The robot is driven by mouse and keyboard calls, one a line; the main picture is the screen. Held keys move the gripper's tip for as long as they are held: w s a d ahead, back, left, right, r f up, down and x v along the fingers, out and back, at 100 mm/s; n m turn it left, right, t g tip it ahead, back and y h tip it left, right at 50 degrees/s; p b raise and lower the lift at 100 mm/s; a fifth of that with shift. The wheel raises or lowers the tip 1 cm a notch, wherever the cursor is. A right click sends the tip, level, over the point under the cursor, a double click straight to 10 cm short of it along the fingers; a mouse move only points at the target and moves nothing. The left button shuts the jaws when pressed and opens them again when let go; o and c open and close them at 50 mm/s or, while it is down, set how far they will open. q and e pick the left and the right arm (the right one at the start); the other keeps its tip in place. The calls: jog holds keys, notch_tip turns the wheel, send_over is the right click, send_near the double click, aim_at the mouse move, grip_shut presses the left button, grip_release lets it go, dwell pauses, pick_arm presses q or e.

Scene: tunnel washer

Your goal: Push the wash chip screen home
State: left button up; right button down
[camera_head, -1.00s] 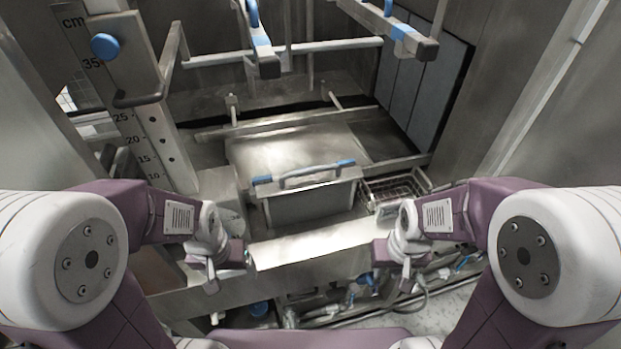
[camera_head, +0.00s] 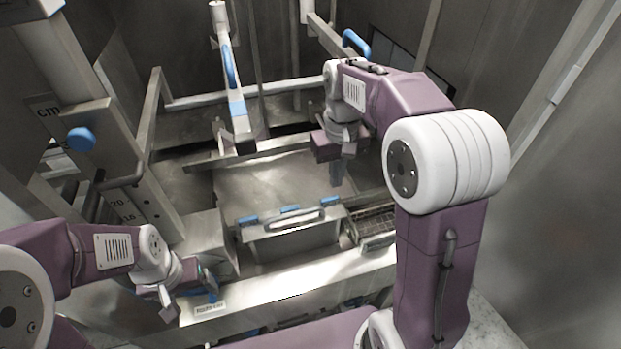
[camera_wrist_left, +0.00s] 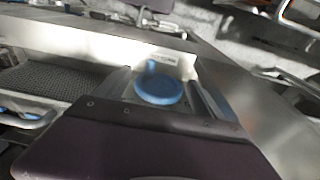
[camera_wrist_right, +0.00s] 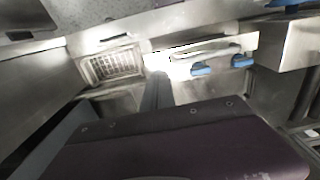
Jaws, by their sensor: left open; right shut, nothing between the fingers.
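No part is clearly marked as the wash chip screen. A metal front panel with a bar handle and blue pads (camera_head: 290,230) stands mid-tank; it also shows in the right wrist view (camera_wrist_right: 210,62). A mesh basket (camera_head: 375,225) sits right of it, also in the right wrist view (camera_wrist_right: 113,64). My right gripper (camera_head: 337,175) is shut and empty, above the tank behind the panel's right end, apparently touching nothing. My left gripper (camera_head: 195,290) is open at the front-left rim. A round blue knob (camera_wrist_left: 160,90) appears between its fingers; contact cannot be told.
A labelled plate (camera_head: 210,308) sits on the front rim near my left gripper. A scale post with a blue knob (camera_head: 81,139) stands at left. A bar with blue grips (camera_head: 237,105) hangs over the tank. Metal walls close in the right side.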

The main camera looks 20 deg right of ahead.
jog(key=r, duration=0.2)
jog(key=p, duration=0.1)
send_over(333, 217)
notch_tip(333, 217, down, 7)
notch_tip(333, 217, down, 6)
jog(key=shift+s+f+p, duration=0.15)
jog(key=shift+f+p, duration=0.1)
jog(key=shift+p, duration=0.4)
pick_arm(q)
jog(key=shift+s+a+r, duration=0.1)
jog(key=shift+s+r, duration=0.15)
jog(key=shift+r, duration=0.85)
jog(key=shift+s+r, duration=0.25)
jog(key=shift+r, duration=0.8)
pick_arm(e)
jog(key=shift+f, duration=0.4)
jog(key=f+b, duration=0.7)
jog(key=f, duration=0.4)
jog(key=shift+w, duration=0.2)
jog(key=shift+f+b, duration=0.3)
jog(key=shift+f, duration=0.1)
pick_arm(q)
notch_tip(333, 217, down, 8)
jog(key=shift+r, duration=0.25)
pick_arm(e)
jog(key=shift+s, duration=0.1)
